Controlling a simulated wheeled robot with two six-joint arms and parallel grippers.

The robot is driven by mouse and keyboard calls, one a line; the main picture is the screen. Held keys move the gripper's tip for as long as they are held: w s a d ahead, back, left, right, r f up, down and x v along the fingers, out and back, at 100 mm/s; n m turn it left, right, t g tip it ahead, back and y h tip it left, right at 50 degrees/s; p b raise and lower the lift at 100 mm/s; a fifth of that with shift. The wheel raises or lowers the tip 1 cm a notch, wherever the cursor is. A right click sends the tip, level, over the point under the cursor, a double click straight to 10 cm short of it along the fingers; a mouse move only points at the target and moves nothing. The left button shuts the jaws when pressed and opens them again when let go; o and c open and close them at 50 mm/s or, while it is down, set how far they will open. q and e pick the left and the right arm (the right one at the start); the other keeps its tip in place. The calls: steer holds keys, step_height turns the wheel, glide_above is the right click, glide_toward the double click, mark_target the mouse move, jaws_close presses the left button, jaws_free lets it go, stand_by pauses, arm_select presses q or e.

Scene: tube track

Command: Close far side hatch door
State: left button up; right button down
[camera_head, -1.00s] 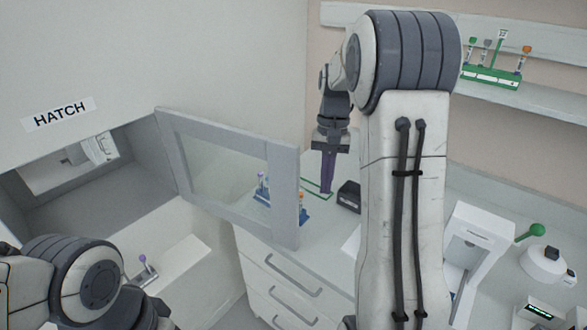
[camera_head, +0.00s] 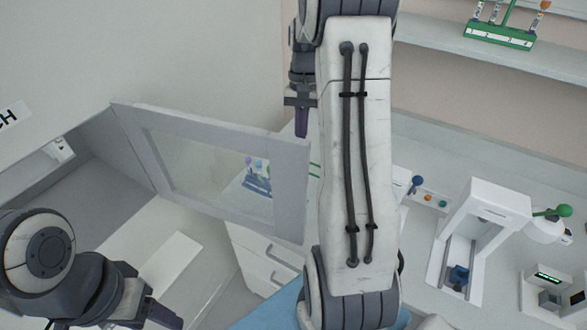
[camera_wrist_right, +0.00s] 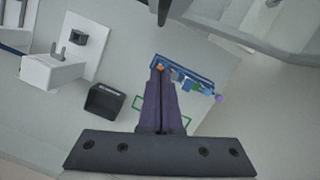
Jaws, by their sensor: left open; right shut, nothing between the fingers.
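A grey framed door with a glass pane (camera_head: 293,190) stands swung open at the hatch opening, hinged at its left edge. Through the opening, a white panel with a small fitting (camera_head: 60,150) shows at the far left, mostly cut off; I cannot tell whether it is a far door or how it stands. My left gripper (camera_head: 168,318) is open at the bottom left, below the hatch opening and partly cut off. My right gripper (camera_head: 301,122) is shut and empty behind the open door's upper right corner. In the right wrist view its fingers (camera_wrist_right: 160,72) reach over a blue tube rack (camera_wrist_right: 185,75).
The blue rack with tubes (camera_head: 257,180) shows through the door glass. A white dispenser-like device (camera_head: 490,215) stands on the counter at right. A green rack (camera_head: 500,36) sits on the wall shelf. A black box (camera_wrist_right: 104,100) stands on the counter.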

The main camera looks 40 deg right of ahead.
steer(key=s+a+f+p, duration=0.3)
steer(key=s+a+f, duration=0.1)
steer(key=f, duration=0.3)
steer(key=shift+p, duration=0.4)
steer(key=shift+s+a+f, duration=0.1)
steer(key=shift+f, duration=0.05)
